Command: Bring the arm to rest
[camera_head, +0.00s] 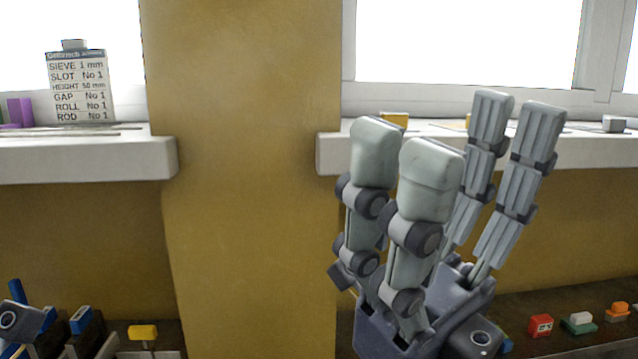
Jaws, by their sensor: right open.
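My right gripper (458,128) stands at the right of the middle in the head view, with its fingers pointing up. Its two pairs of grey jointed fingers are spread apart with a clear gap, so it is open. I see nothing held between them. The fingers stand in front of the right window ledge and hide part of it. I see no contact with the ledge. My left gripper does not show clearly anywhere in the view.
A yellow-brown pillar (245,180) stands between the left ledge (80,160) and the right ledge (330,153). A lettered sign (80,88) stands on the left ledge. Low down are a yellow-topped part (143,333), a red block (540,326) and a green-and-white piece (580,323).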

